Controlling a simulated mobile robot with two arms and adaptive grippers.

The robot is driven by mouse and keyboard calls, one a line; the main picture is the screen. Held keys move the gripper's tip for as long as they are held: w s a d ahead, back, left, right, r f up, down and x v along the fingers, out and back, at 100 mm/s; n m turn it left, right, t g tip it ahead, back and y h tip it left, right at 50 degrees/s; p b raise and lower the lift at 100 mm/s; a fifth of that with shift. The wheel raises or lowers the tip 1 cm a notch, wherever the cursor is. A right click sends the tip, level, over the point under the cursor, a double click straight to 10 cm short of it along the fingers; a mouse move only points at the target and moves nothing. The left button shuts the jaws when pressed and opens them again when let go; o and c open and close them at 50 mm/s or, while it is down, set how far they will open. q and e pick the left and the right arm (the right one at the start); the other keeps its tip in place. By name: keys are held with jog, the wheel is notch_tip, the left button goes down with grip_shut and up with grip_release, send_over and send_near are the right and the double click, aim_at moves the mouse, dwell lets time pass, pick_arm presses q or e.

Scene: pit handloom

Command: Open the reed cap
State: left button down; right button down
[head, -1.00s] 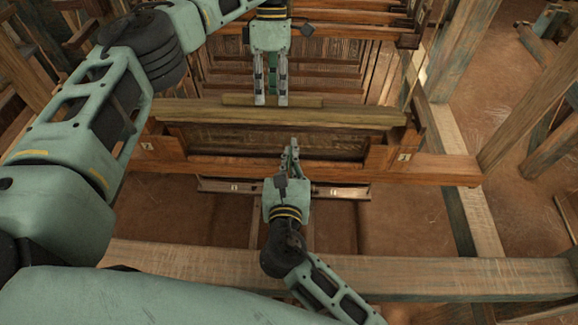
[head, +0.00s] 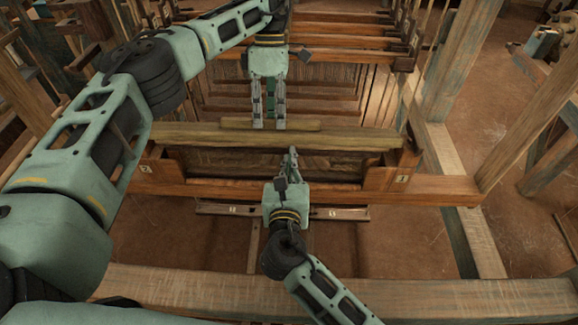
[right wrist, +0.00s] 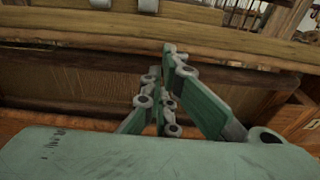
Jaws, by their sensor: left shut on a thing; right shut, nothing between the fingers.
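The reed cap (head: 350,137) is a long greenish-brown beam lying across the top of the loom's reed frame (head: 225,188), with a shorter wooden strip (head: 235,122) along its far edge. It also runs across the top of the right wrist view (right wrist: 220,38). My left gripper (head: 269,122) points down from above and is shut on the cap's far edge near its middle. My right gripper (head: 291,152) is shut and empty, its fingertips just below the cap's near edge. In the right wrist view its fingers (right wrist: 168,75) stand before the reed panel; contact with the cap is unclear.
A thick front beam (head: 430,297) crosses the near side. Slanted posts (head: 440,150) stand at the right, and warp frames with cross bars fill the back. A low numbered bar (head: 340,213) sits under the reed frame. Bare floor shows at the right.

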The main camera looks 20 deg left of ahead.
pick_arm(q)
jog(key=c, duration=1.6)
grip_release()
jog(key=shift+r, duration=0.1)
